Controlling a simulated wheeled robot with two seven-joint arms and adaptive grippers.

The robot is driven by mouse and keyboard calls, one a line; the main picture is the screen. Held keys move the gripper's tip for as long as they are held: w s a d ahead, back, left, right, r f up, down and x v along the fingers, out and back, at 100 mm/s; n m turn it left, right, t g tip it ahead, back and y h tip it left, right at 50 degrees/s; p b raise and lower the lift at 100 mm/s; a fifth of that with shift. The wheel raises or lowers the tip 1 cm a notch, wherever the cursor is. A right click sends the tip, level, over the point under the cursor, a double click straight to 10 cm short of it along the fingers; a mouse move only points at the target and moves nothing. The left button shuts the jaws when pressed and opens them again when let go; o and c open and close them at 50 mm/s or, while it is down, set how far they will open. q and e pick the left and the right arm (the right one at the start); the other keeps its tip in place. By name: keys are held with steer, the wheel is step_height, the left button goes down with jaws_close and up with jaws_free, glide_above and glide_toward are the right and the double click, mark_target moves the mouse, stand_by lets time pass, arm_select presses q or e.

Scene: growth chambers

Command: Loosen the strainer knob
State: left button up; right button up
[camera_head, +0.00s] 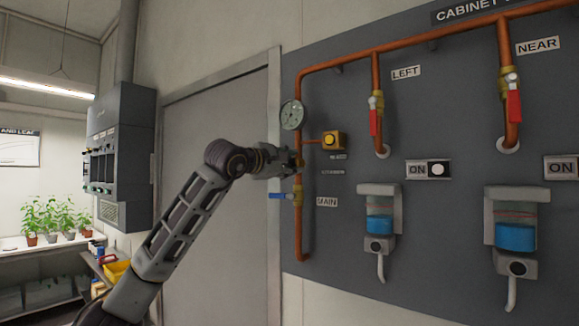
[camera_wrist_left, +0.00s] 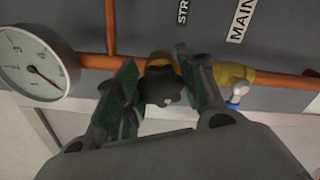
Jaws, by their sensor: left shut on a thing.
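My left gripper (camera_head: 292,160) reaches the copper pipe on the grey panel, between the round gauge and the blue-handled MAIN valve. In the left wrist view its two green-padded fingers (camera_wrist_left: 160,92) are shut on the dark, lobed strainer knob (camera_wrist_left: 162,92), one on each side. The brass strainer body (camera_wrist_left: 160,62) shows just behind the knob. In the head view the gripper mostly hides the knob. My right gripper is not in view.
The pressure gauge (camera_head: 292,115) sits close above the gripper, and the MAIN valve's blue handle (camera_head: 281,196) close below. A yellow box with a button (camera_head: 334,141) is just right. Red-handled valves (camera_head: 376,121) hang further right. A closed door (camera_head: 215,180) is behind my arm.

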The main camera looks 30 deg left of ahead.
arm_select(q)
steer(key=n+b, duration=0.1)
steer(key=n, duration=0.5)
steer(key=shift+n, duration=0.3)
steer(key=shift+a+n, duration=0.1)
steer(key=shift+n, duration=0.7)
steer(key=shift+n+b, duration=0.35)
steer(key=shift+n, duration=0.95)
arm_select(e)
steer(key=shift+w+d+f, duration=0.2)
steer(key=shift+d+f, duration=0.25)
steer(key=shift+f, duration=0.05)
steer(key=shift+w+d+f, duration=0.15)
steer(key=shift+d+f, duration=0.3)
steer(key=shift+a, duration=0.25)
arm_select(q)
steer(key=o, duration=1)
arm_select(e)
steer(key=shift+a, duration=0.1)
arm_select(q)
steer(key=shift+s+a, duration=0.1)
